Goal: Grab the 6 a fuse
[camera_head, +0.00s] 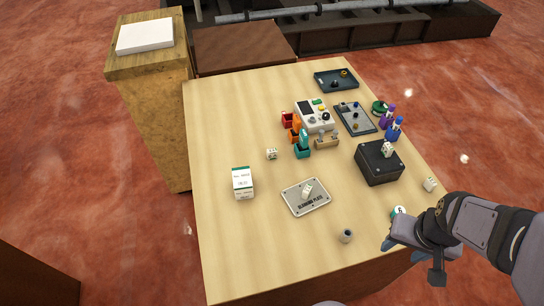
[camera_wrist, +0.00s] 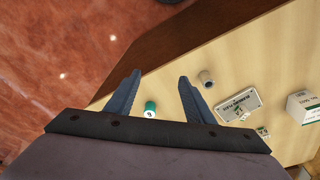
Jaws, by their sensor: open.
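A small white and green round piece (camera_head: 398,211) with a dark mark like a 6 sits near the table's right front edge; it looks like the 6 A fuse. It also shows in the wrist view (camera_wrist: 150,111), between the two fingers in the picture and close to the gripper's base. My gripper (camera_head: 392,242) is open and empty, close beside the piece at the table edge. In the wrist view my gripper's fingers (camera_wrist: 160,76) are spread apart. I cannot tell the height of the fingers above the piece.
A small grey cylinder (camera_head: 347,236) stands left of my gripper. A grey blanking plate (camera_head: 318,208) carries a small white piece.

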